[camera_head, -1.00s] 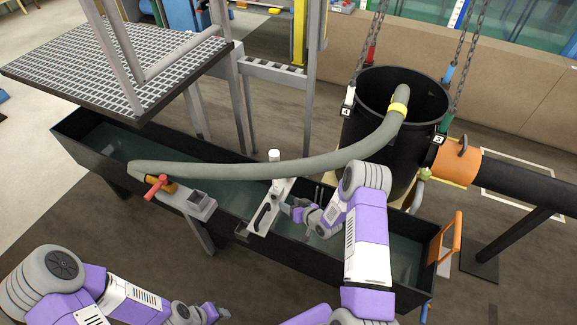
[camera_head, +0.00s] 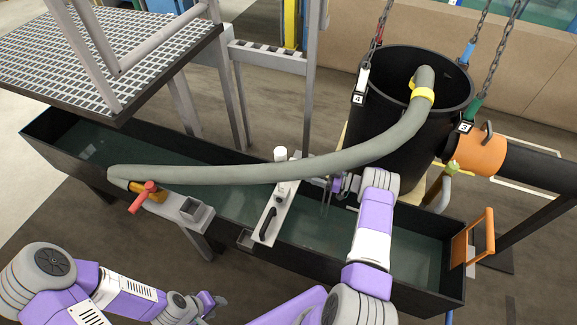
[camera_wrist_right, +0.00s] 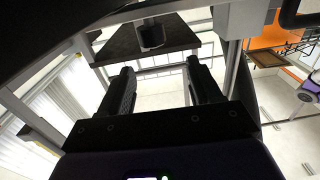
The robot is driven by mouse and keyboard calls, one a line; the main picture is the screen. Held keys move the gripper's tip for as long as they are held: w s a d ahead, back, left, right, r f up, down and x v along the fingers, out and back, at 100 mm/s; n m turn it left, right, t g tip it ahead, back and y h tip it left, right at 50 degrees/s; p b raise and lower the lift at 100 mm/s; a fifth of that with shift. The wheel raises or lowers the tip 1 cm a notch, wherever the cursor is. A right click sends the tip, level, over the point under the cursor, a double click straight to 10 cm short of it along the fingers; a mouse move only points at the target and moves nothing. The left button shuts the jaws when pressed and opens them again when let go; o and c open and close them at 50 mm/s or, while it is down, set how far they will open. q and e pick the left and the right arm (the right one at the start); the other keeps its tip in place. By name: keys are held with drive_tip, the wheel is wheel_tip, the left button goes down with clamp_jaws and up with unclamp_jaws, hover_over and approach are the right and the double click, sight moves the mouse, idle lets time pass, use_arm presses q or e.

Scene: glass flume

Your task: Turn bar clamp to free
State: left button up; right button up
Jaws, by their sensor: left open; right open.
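A pale cross bar (camera_head: 274,211) lies over the dark flume in the head view. It carries a black lever (camera_head: 267,224) at its near end and a white knob (camera_head: 281,154) towards its far end. I cannot tell which part is the bar clamp. My right gripper (camera_head: 330,184) is over the flume just right of the bar, below the grey hose, and appears apart from the lever. In the right wrist view, its two black fingers (camera_wrist_right: 160,68) are apart with nothing between them. My left gripper (camera_head: 215,301) is open, low in front of the flume.
The grey hose (camera_head: 240,172) sags across the flume from the black tank (camera_head: 410,115) to a red-handled fitting (camera_head: 143,197). A grated platform (camera_head: 110,60) stands at upper left. An orange handle (camera_head: 480,236) is at the flume's right end. Chains hang by the tank.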

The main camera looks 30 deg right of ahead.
sight(294, 166)
use_arm(q)
drive_tip(key=f, duration=0.1)
drive_tip(key=w+f+b, duration=0.1)
drive_tip(key=shift+w+f+b, duration=0.15)
drive_tip(key=shift+f+b, duration=0.15)
use_arm(e)
drive_tip(key=x, duration=0.2)
drive_tip(key=f+x, duration=0.1)
drive_tip(key=x, duration=0.5)
drive_tip(key=shift+w+d+f, duration=0.1)
drive_tip(key=shift+w+f, duration=0.3)
drive_tip(key=shift+w, duration=0.05)
drive_tip(key=shift+c, duration=0.3)
